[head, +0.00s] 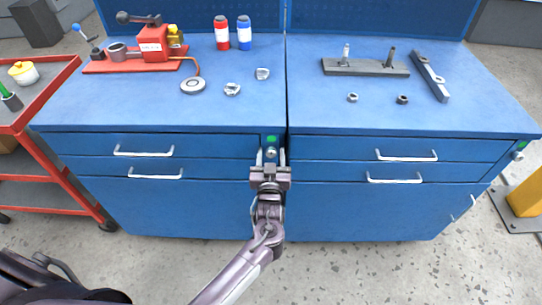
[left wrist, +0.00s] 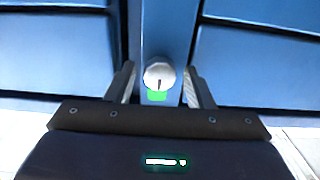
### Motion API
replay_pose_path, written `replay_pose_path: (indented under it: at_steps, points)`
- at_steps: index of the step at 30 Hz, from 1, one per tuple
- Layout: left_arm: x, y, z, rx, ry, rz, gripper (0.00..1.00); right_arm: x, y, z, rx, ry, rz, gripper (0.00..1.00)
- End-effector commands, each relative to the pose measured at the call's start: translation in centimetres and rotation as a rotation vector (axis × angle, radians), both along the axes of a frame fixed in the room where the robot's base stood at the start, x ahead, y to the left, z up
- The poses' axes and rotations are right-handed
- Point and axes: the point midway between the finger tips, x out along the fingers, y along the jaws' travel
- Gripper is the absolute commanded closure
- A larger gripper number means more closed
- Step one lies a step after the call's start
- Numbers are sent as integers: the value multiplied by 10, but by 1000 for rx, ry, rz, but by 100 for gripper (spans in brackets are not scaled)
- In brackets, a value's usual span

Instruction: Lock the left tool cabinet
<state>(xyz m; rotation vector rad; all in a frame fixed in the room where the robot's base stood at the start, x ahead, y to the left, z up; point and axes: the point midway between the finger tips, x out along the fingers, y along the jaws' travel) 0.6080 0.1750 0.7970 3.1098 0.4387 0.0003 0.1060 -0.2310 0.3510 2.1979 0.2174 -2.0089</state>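The left tool cabinet (head: 190,210) is blue, with two drawers shown shut. Its round silver lock (head: 271,152) sits at the top right of its front, below a green mark (head: 271,139). My left gripper (head: 270,160) is in front of the lock, fingers pointing at the cabinet. In the left wrist view the lock (left wrist: 159,75) shows between the two spread fingers, with gaps on both sides and a dark, roughly upright slot. The green mark (left wrist: 157,96) is beside it. My left gripper (left wrist: 160,88) is open and empty. My right gripper is not in view.
A second blue cabinet (head: 360,210) stands to the right, with its own lock (head: 518,155) at its right edge. Tools, bottles and nuts lie on the tops. A red cart (head: 45,150) stands at the left. Speckled floor is open in front.

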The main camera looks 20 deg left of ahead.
Motion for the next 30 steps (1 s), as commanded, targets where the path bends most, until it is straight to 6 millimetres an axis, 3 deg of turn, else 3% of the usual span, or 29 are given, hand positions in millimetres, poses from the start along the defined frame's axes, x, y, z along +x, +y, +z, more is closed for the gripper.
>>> replay_pose_path:
  at_steps: [1, 9, 20, 30]
  points:
    - [0, 0, 0, 0, 0, 0, 59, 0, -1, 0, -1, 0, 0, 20]
    - [0, 0, 0, 0, 0, 0, 94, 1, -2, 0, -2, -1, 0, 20]
    - [0, 0, 0, 61, 19, -2, 94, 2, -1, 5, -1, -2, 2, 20]
    - [0, -1, 2, 308, 89, -2, 94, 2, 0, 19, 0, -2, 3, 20]
